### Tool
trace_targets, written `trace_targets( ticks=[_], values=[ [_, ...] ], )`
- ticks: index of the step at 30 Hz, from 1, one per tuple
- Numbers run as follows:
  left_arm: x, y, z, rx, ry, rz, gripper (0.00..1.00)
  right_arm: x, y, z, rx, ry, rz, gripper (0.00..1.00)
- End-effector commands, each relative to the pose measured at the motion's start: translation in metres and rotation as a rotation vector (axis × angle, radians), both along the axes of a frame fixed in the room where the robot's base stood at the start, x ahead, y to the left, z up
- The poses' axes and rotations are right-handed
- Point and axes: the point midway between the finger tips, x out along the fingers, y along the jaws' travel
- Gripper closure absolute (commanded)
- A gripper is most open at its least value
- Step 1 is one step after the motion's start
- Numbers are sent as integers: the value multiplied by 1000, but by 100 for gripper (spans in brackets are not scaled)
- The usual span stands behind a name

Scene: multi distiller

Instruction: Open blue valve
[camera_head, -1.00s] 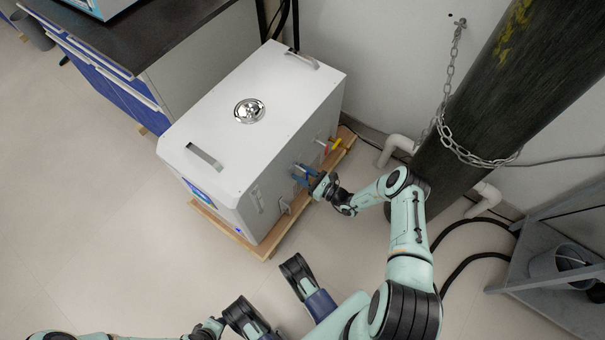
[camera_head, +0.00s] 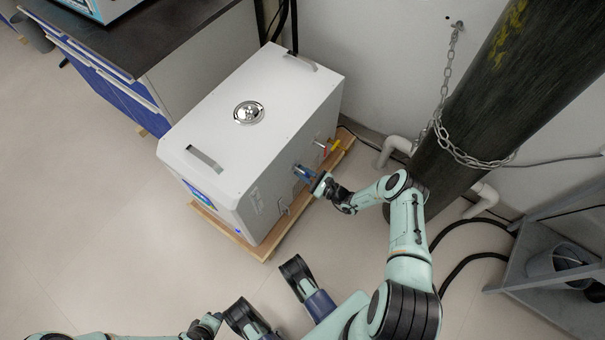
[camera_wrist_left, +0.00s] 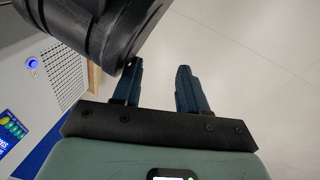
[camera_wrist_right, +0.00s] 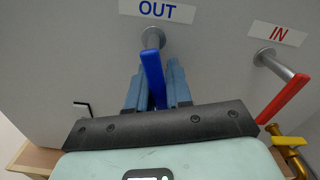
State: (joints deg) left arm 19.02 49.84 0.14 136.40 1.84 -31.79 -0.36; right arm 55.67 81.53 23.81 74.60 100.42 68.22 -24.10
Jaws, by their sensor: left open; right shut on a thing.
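The blue valve (camera_wrist_right: 153,75) under the OUT label has a long blue lever, which in the right wrist view points down and slightly right from its metal stem. My right gripper (camera_wrist_right: 155,80) has one finger on each side of the lever and is shut on it. In the head view, the right gripper (camera_head: 309,178) is at the side of the white distiller (camera_head: 262,120), and its fingers mostly hide the blue valve. My left gripper (camera_wrist_left: 159,70) is open and empty, with pale floor between its fingers, away from the valve.
A red valve (camera_wrist_right: 284,98) under the IN label sits right of the blue one, with a brass and yellow tap (camera_wrist_right: 288,141) below it. The distiller stands on a wooden base (camera_head: 262,251). A chained dark cylinder (camera_head: 490,90) stands to the right. Floor at left is clear.

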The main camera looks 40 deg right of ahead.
Motion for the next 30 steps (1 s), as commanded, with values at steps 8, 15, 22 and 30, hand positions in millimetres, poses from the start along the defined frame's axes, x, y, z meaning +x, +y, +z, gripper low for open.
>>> trace_targets(
  ticks=[8, 15, 22, 30],
  values=[
    [18, -3, 19, 3, -62, -3, 57, 1, -9, 5, -256, -74, -2, 100],
    [30, -6, 36, 3, -105, -8, 57, 3, -14, 10, -475, -136, -2, 100],
    [11, -16, 46, -23, -55, -26, 57, 4, -19, 17, -684, -197, -2, 100],
    [-10, -27, 60, -51, 0, -48, 57, 5, -22, 25, -919, -264, -2, 100]
  ],
)
